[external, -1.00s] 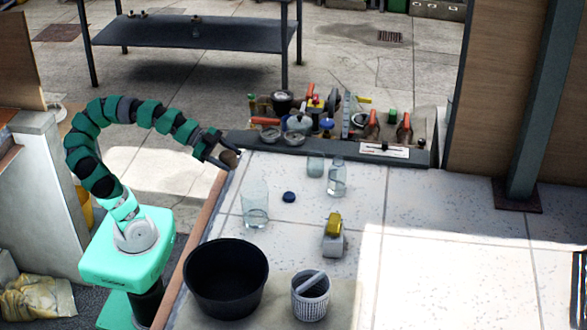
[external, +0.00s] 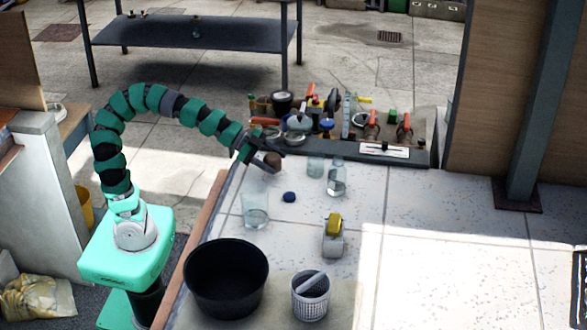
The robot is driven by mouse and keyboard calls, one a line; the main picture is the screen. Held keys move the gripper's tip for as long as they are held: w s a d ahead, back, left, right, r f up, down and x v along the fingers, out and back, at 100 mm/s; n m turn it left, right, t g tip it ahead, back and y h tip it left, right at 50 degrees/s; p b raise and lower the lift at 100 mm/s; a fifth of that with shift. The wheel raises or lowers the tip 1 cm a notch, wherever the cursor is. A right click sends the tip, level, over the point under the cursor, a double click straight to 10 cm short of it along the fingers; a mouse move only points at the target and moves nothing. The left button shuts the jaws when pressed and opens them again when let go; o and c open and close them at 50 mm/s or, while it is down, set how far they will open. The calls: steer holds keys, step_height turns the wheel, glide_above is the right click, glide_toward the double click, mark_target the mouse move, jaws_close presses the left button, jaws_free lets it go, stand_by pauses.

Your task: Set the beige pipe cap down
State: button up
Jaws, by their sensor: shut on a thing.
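The pipe cap (external: 273,160) is a small round brownish piece between the fingers of my gripper (external: 272,158). My gripper is shut on it and holds it over the far left part of the pale tiled worktop (external: 430,215). It shows just above and behind the tall clear glass (external: 256,212) and left of a small clear glass (external: 315,167). I cannot tell its exact height above the surface.
A clear bottle (external: 337,178), a dark blue cap (external: 289,197) and a yellow-topped grey item (external: 333,235) stand nearby. A black tub (external: 226,278) and a grey basket (external: 311,296) are in front. Cluttered tools and valves fill the back.

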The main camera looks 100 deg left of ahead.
mark_target(277, 169)
steer(key=shift+w+a, duration=0.1)
steer(key=shift+w, duration=0.45)
step_height(277, 169, down, 4)
steer(key=shift+w+r+b, duration=0.1)
steer(key=shift+b, duration=0.7)
steer(key=shift+r, duration=0.1)
steer(key=o, duration=1)
